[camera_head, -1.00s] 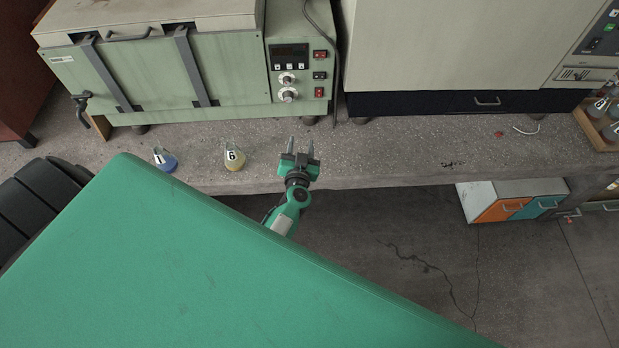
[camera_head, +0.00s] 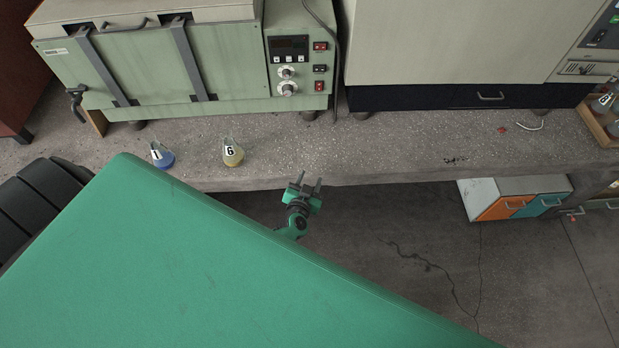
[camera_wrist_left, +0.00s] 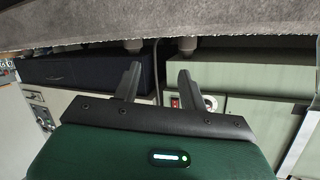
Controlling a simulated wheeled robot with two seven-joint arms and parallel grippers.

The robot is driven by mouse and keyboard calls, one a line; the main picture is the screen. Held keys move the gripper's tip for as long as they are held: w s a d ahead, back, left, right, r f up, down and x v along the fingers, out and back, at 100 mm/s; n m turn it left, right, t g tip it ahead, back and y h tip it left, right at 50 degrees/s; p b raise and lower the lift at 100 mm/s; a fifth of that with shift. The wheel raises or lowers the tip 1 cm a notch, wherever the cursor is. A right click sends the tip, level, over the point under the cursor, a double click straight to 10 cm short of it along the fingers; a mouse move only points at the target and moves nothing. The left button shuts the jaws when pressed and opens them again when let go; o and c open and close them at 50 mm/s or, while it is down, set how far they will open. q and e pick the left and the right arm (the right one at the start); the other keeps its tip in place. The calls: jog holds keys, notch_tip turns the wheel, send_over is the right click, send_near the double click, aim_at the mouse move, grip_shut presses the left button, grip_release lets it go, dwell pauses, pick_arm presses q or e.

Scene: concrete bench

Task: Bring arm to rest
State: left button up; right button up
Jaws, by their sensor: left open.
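My left gripper (camera_head: 309,178) is open, with nothing between its two fingers. In the head view it is just off the front edge of the concrete bench (camera_head: 400,150), over the floor side, with its fingers pointing toward the bench. Most of the left arm is hidden. In the left wrist view the two dark fingers (camera_wrist_left: 159,78) stand apart and empty, and the picture appears upside down with the bench edge across the top. My right gripper is in neither view.
A flask of blue liquid (camera_head: 164,158) and a flask of yellow liquid labelled 6 (camera_head: 233,154) stand on the bench, left of the gripper. A green oven (camera_head: 150,75) and a large beige cabinet (camera_head: 450,45) stand behind. Drawers (camera_head: 503,207) sit below the bench at right.

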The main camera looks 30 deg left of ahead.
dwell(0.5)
pick_arm(q)
jog(key=s+d+f+m+g+h, duration=0.1)
jog(key=s+d+f+g+h, duration=0.15)
jog(key=s+f, duration=0.75)
jog(key=s+d+f+m+g+h, duration=0.15)
jog(key=s+f+g, duration=0.25)
jog(key=s+f, duration=0.6)
jog(key=s+a+f+g, duration=0.2)
jog(key=s+f, duration=0.4)
jog(key=s, duration=0.7)
jog(key=s+a+f+g, duration=0.2)
jog(key=s+f+g, duration=0.3)
jog(key=s, duration=0.7)
jog(key=shift+s+f+y, duration=0.3)
jog(key=shift+s+f, duration=0.05)
jog(key=shift+f, duration=0.2)
